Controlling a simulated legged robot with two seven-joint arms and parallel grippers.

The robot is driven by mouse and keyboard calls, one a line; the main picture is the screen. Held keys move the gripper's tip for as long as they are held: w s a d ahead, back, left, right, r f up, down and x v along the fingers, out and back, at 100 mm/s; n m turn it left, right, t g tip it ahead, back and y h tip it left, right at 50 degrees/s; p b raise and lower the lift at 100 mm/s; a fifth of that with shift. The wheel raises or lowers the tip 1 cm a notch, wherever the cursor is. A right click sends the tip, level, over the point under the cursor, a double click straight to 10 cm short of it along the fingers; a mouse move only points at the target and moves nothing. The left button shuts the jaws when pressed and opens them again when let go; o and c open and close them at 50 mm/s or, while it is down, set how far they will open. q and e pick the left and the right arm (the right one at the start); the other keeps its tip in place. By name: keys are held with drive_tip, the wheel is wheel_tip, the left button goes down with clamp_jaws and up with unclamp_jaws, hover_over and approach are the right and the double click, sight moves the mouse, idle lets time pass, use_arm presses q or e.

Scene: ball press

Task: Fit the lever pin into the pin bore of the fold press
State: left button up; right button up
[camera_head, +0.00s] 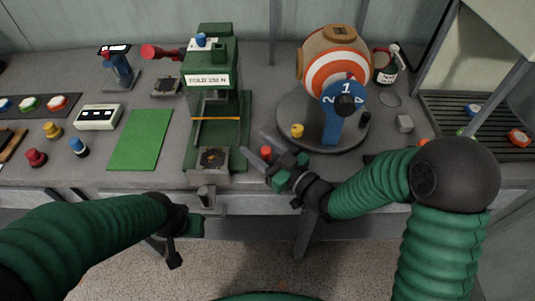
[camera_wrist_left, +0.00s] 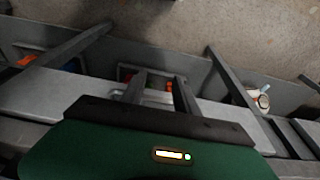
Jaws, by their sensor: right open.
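The fold press (camera_head: 240,105) is a green upright frame with a "FOLD 150 N" label, standing at the middle of the bench. A red-ended lever (camera_head: 160,52) sticks out left near its top, and a blue cap (camera_head: 200,40) sits on top. I cannot make out the pin bore or surely pick out the lever pin. My right gripper (camera_head: 262,152) is open just right of the press's front, with a small red cylinder (camera_head: 265,152) between its fingers, not gripped. My left gripper hangs below the bench's front edge; the left wrist view shows its fingers (camera_wrist_left: 160,92) apart and empty.
A round turntable (camera_head: 290,110) with an orange-striped ball (camera_head: 338,72) and a blue numbered bracket (camera_head: 335,123) stands right of the press. A green mat (camera_head: 140,138) lies left. Coloured knobs (camera_head: 36,158) and a white device (camera_head: 98,117) lie farther left.

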drive_tip(key=shift+a, duration=0.25)
drive_tip(key=shift+c, duration=0.4)
drive_tip(key=shift+a, duration=0.1)
drive_tip(key=shift+c, duration=1.1)
drive_tip(key=shift+d, duration=0.35)
clamp_jaws()
drive_tip(key=shift+a, duration=0.1)
